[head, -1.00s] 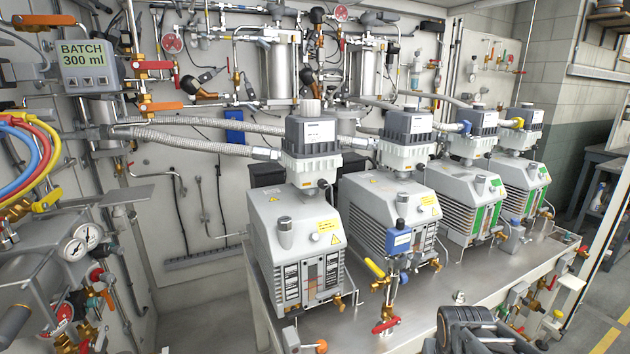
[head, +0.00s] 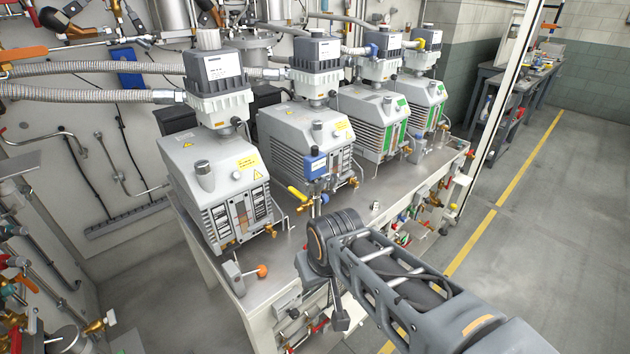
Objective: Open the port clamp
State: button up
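No part is clearly marked as the port clamp. A small grey block with a lever ending in an orange knob (head: 262,271) stands at the bench's near left corner, in front of the nearest pump (head: 215,180); I cannot tell if it is the clamp. My arm reaches in from the lower right. A small grey part below its dark round joint, perhaps my gripper (head: 338,312), hangs by the bench's front edge, right of the orange knob and apart from it. Its fingers are too small and partly hidden to tell if they are open.
Several grey pumps stand in a row on the metal bench (head: 385,205). A blue-topped device (head: 316,163) with a yellow-handled valve (head: 298,195) stands before the second pump. Pipes and valves line the bench front and left side. Open floor (head: 545,240) lies right.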

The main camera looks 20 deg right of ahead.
aim_at(312, 186)
jog(key=u, duration=3.5)
jog(key=k, duration=2.3)
jog(key=z, duration=1.9)
jog(key=i, duration=0.5)
jog(key=u, duration=0.05)
